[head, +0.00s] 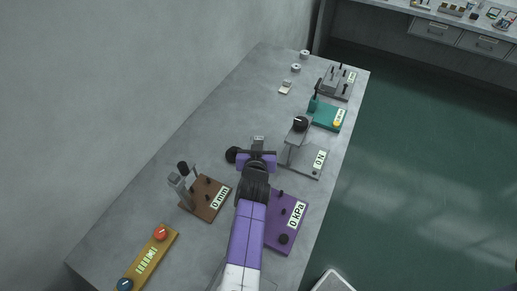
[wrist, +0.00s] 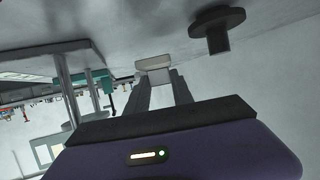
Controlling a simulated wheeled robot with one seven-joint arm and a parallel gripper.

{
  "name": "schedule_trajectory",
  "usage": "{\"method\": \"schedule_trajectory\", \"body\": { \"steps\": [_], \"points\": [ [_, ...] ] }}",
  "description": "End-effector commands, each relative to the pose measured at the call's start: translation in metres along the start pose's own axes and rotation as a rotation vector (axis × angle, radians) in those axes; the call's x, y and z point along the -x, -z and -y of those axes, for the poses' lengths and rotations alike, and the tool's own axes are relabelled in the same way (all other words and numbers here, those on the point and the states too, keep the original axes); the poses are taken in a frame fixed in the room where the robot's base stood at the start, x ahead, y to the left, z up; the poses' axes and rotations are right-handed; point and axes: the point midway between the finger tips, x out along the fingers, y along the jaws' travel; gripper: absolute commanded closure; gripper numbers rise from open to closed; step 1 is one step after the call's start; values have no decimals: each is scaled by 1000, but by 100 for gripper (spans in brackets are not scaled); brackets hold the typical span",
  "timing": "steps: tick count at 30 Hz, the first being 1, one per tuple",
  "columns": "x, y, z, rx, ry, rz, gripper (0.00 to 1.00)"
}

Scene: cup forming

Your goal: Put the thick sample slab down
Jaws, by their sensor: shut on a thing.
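The thick sample slab (wrist: 151,65) is a small light grey block between the fingertips of my gripper (wrist: 158,76) in the wrist view. The fingers are shut on it. In the head view my gripper (head: 258,148) is over the middle of the grey bench (head: 215,130), and the slab (head: 259,138) is a small pale patch at its far end. I cannot tell whether the slab touches the bench. The fingers hide part of it.
A black round-topped piece (head: 231,154) stands just left of my gripper. The grey N stand (head: 305,160) is to the right, the purple kPa plate (head: 287,222) nearer, and the brown mm gauge (head: 205,198) at left. Small pale pieces (head: 285,87) lie farther back. Bench beyond my gripper is clear.

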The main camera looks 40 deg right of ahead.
Motion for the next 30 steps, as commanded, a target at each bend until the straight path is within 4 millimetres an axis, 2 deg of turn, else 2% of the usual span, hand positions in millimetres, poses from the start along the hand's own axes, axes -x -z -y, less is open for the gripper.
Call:
{"method": "schedule_trajectory", "body": {
  "steps": [6,20,21,23,24,30],
  "points": [
    [-11,-27,0,1,0,2,100],
    [-15,-36,0,0,0,0,100],
    [-14,-35,0,0,0,0,66],
    [-14,-35,0,0,0,0,54],
    [-14,-35,0,0,0,0,50],
    [-14,-35,0,0,0,0,50]
  ]
}}
